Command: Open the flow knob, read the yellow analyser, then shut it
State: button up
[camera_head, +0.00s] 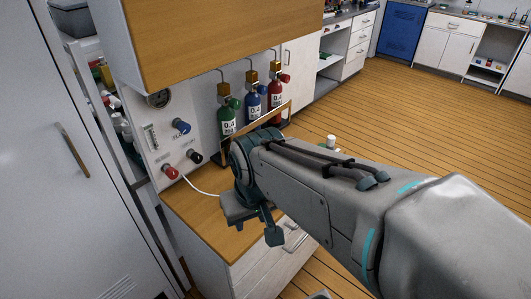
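A pale panel (152,134) stands at the left, with a round gauge (158,99) at its top and a clear upright flow tube (151,138) below. It carries a blue knob (181,127), a black knob (196,158) and a red knob (171,172). I cannot tell from labels which is the flow knob. A white tube runs from the panel's lower part towards my gripper. My gripper (255,228) points down over the wooden counter's front edge, right of and apart from the knobs. Its fingers look apart and empty. I cannot make out a yellow analyser; my arm hides part of the counter.
Green (227,121), blue (253,105) and red (275,100) gas bottles stand behind a wooden rail. A wooden-faced cabinet (225,42) overhangs the panel. A tall white door (60,180) closes off the left. The counter (205,220) is bare left of my gripper.

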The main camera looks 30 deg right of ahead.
aim_at(185, 128)
jog(key=z, duration=1.1)
jog(key=k, duration=0.35)
jog(key=u, duration=0.35)
